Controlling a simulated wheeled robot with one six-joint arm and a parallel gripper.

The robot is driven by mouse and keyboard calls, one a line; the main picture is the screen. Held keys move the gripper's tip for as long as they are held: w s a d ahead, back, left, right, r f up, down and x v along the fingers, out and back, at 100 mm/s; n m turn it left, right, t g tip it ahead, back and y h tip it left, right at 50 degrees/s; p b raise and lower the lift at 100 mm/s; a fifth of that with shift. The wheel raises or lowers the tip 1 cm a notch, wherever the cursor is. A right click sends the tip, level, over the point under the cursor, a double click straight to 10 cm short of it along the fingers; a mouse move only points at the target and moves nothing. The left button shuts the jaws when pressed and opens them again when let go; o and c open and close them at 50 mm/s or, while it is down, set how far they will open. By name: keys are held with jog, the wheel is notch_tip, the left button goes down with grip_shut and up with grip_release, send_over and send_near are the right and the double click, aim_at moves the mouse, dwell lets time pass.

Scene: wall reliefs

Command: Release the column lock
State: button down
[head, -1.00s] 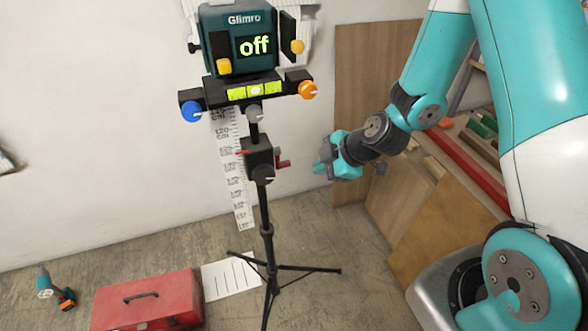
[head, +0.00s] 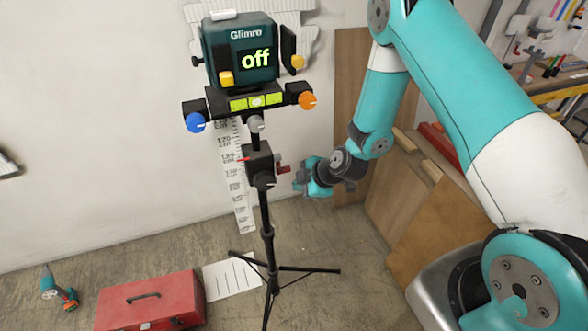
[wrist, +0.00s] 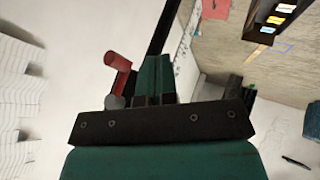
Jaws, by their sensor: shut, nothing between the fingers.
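A black tripod column (head: 266,215) stands by the wall. Its collar block (head: 258,160) carries a red crank (head: 283,169) on the right and a dark knob (head: 264,181) in front. I cannot tell for certain which part is the column lock. The teal level marked Glimro (head: 240,62) sits on top and reads "off". My gripper (head: 298,182) is shut and empty, just right of the collar, by the crank. In the wrist view, the red crank (wrist: 118,70) and a grey round part (wrist: 115,101) show left of my teal fingers (wrist: 155,72). Contact is unclear.
The level's base has a blue knob (head: 195,122), an orange knob (head: 307,100) and a grey knob (head: 256,124). A red toolbox (head: 150,301) and a drill (head: 58,289) lie on the floor. Wooden boards (head: 410,210) lean at right.

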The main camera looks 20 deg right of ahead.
jog(key=w+p, duration=0.2)
jog(key=w, duration=0.2)
jog(key=shift+w+a, duration=0.15)
jog(key=shift+a+f+b, duration=0.1)
jog(key=shift+b, duration=0.3)
jog(key=shift+w+t+b, duration=0.15)
jog(key=shift+t+b, duration=0.15)
jog(key=shift+b, duration=0.35)
